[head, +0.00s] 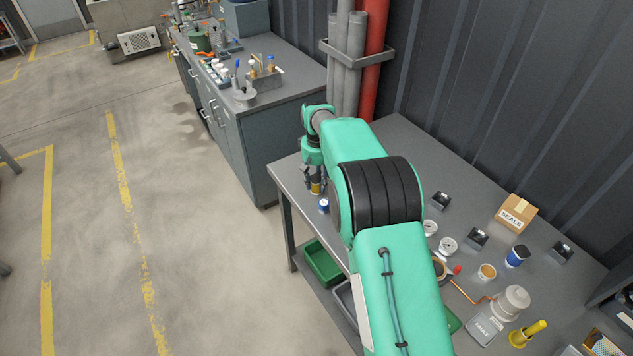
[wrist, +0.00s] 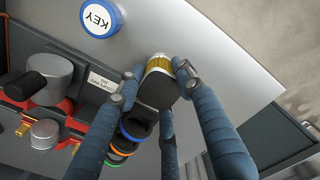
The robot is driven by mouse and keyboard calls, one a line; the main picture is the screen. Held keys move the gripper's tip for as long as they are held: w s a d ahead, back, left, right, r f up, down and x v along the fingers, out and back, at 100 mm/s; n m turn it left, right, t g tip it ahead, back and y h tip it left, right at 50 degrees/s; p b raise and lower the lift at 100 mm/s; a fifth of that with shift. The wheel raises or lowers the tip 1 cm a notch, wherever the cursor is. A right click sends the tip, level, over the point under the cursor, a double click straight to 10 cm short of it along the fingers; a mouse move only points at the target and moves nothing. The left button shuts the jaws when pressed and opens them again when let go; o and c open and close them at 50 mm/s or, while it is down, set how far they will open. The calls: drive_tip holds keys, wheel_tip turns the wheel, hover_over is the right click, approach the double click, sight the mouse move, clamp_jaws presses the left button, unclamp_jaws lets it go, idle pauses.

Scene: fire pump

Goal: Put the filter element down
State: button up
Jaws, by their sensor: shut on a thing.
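The filter element (wrist: 159,88), with a gold pleated band and a dark body, is between the fingers of my gripper (wrist: 158,72) in the wrist view. The fingers press on its sides. In the head view my gripper (head: 314,178) is over the left end of the grey workbench (head: 290,178), and a bit of the yellow filter element (head: 316,187) shows below it. I cannot tell whether the element touches the bench top. My arm hides much of the bench.
Red and grey fittings (wrist: 45,90) and coloured rings (wrist: 121,150) lie nearby. A seals box (head: 516,214) is farther right.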

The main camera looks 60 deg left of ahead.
sight(317, 178)
drive_tip(key=o, duration=1.2)
drive_tip(key=shift+c, duration=0.2)
wheel_tip(317, 178, up, 12)
drive_tip(key=p, duration=0.1)
drive_tip(key=shift+p, duration=0.4)
drive_tip(key=shift+r, duration=0.1)
